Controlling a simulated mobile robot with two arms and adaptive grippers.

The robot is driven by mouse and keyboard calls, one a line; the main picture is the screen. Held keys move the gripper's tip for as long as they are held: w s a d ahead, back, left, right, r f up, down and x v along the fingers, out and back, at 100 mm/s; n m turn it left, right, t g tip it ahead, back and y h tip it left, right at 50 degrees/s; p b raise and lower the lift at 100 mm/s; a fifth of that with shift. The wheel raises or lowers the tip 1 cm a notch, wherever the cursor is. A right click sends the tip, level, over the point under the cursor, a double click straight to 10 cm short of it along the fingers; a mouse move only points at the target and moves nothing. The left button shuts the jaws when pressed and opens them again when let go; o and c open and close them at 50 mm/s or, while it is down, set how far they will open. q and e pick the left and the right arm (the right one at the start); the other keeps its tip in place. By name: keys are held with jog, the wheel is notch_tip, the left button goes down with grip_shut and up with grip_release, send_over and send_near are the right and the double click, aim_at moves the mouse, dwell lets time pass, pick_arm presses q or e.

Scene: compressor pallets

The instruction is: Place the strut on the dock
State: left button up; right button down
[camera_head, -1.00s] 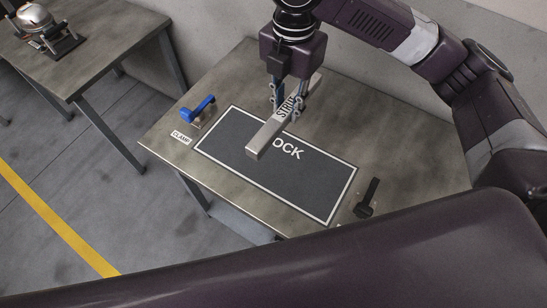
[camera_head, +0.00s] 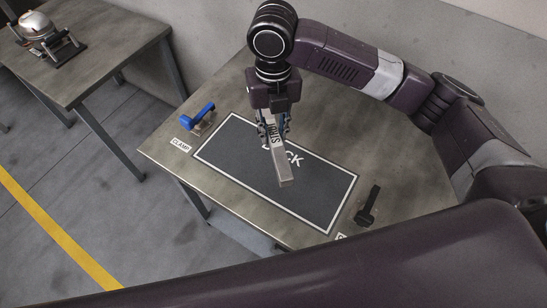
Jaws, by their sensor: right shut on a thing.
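The strut (camera_head: 282,170) is a grey metal bar with a dark "STRUT" label. My right gripper (camera_head: 271,128) is shut on it near its far part, with the near end pointing toward me. The strut is over the dock (camera_head: 318,196), a dark rectangle with a white border on the table. It hides part of the dock's lettering. I cannot tell whether the strut touches the dock or hangs just above it. My left gripper is not in view.
A blue-handled clamp (camera_head: 199,115) stands at the dock's left, by a "CLAMP" label (camera_head: 181,144). A black-handled clamp (camera_head: 368,207) stands at its right. Another table (camera_head: 98,47) at the upper left bears a metal domed device (camera_head: 38,27).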

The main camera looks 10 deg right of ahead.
aim_at(273, 166)
notch_tip(273, 166, down, 12)
jog(key=shift+f+p, duration=0.15)
jog(key=shift+p, duration=0.35)
jog(key=shift+f, duration=0.15)
jog(key=c, duration=1.7)
grip_release()
notch_tip(273, 166, up, 12)
jog(key=shift+r+b, duration=0.15)
jog(key=shift+b, duration=0.7)
jog(key=shift+s, duration=0.1)
